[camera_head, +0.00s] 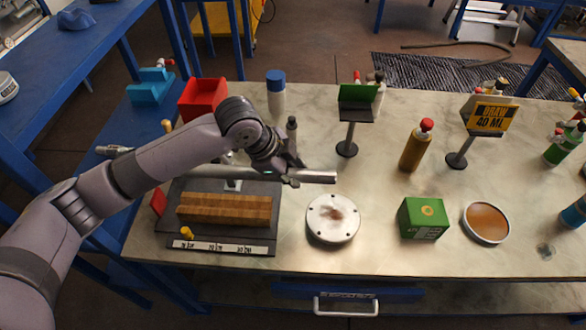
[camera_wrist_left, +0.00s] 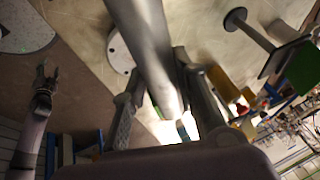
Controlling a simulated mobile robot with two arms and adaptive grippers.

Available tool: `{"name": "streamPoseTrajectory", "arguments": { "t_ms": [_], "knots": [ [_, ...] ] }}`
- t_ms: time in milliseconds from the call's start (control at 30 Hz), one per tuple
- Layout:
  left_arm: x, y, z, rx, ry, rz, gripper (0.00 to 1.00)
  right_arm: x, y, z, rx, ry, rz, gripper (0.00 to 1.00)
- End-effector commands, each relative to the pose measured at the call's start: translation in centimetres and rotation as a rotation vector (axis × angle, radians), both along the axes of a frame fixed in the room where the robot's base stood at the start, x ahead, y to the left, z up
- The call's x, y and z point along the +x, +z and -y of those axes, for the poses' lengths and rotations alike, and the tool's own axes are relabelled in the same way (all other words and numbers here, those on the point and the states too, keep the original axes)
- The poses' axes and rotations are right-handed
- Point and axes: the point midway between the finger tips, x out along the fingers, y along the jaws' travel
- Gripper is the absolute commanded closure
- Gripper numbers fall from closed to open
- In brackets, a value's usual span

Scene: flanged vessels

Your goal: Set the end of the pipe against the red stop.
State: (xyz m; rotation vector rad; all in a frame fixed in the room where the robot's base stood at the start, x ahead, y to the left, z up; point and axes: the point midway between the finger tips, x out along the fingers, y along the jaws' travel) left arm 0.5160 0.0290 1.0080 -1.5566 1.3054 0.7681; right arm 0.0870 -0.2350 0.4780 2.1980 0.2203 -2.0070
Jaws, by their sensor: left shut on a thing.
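The grey metal pipe (camera_head: 318,177) lies across above the back of the dark fixture plate (camera_head: 262,190), its right end reaching past the plate. My left gripper (camera_head: 288,175) is shut on the pipe near its right end. In the left wrist view the pipe (camera_wrist_left: 148,45) runs between the fingers of the left gripper (camera_wrist_left: 165,100). The red stop (camera_head: 158,202) stands at the plate's left edge. The pipe's left end is partly hidden by my arm, so contact with the stop cannot be told. My right gripper (camera_wrist_left: 47,75) shows empty, its fingers apart, in the left wrist view.
A wooden block (camera_head: 225,209) sits on the plate, in front of the pipe, with a marked scale strip (camera_head: 220,246) before it. A round white flange (camera_head: 332,219) and a green box (camera_head: 423,218) stand right. A sign stand (camera_head: 347,149) and a red bin (camera_head: 203,98) are behind.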

Motion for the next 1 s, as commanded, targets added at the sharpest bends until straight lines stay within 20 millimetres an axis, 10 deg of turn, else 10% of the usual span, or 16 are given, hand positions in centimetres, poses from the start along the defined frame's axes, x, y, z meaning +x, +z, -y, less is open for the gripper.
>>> {"name": "streamPoseTrajectory", "arguments": {
  "t_ms": [1000],
  "knots": [
    [0.1,-3.6,0.0,-0.001,-0.001,0.004,1.00,0.0,-1.5,0.0,0.000,0.000,0.000,0.53]
  ]
}}
